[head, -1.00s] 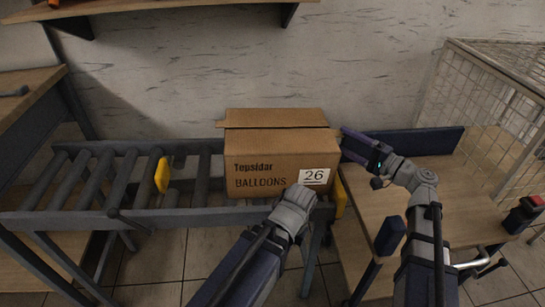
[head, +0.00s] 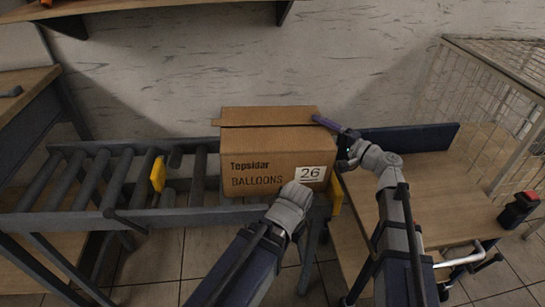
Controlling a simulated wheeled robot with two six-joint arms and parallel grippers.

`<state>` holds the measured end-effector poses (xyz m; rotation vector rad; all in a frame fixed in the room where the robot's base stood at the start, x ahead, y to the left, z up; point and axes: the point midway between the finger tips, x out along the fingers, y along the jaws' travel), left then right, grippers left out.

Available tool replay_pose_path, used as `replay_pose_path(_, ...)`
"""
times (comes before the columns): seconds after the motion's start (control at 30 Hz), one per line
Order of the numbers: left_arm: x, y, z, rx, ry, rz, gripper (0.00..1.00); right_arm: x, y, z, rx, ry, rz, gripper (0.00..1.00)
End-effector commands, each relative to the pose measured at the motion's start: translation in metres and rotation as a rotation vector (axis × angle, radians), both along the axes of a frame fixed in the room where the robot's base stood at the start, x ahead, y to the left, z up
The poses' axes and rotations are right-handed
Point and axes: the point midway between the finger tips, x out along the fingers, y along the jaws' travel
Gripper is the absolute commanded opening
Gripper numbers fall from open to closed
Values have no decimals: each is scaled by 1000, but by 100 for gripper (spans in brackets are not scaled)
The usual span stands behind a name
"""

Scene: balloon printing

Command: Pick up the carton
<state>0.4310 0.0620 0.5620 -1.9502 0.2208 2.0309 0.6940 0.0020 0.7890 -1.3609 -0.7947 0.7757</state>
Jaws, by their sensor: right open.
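The brown carton (head: 255,165), printed "Topsidar BALLOONS" with a white "26" label, sits upright at the right end of the roller conveyor (head: 75,215). Its top shows a flap edge along the back. My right gripper (head: 335,135) is open at the carton's right side, with one purple finger at the far top right corner. Whether it touches the carton is unclear. My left gripper (head: 292,196) is in front of the carton's lower right front. Its fingers are hidden, so its opening cannot be seen.
A wire cage (head: 490,90) stands behind. A shelf (head: 150,11) hangs above left.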

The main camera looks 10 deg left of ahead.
Motion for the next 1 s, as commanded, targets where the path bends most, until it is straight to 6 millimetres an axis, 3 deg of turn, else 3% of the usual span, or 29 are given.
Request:
replay_pose_path(0.1,0,0,0,0,0,0,0,0,0,0,0,0,0,66)
replay_pose_path(0.7,0,0,0,0,0,0,0,-1,-1,0,0,0,-1,0)
replay_pose_path(1.0,0,0,0,0,0,0,0,-1,-1,0,1,1,-1,0)
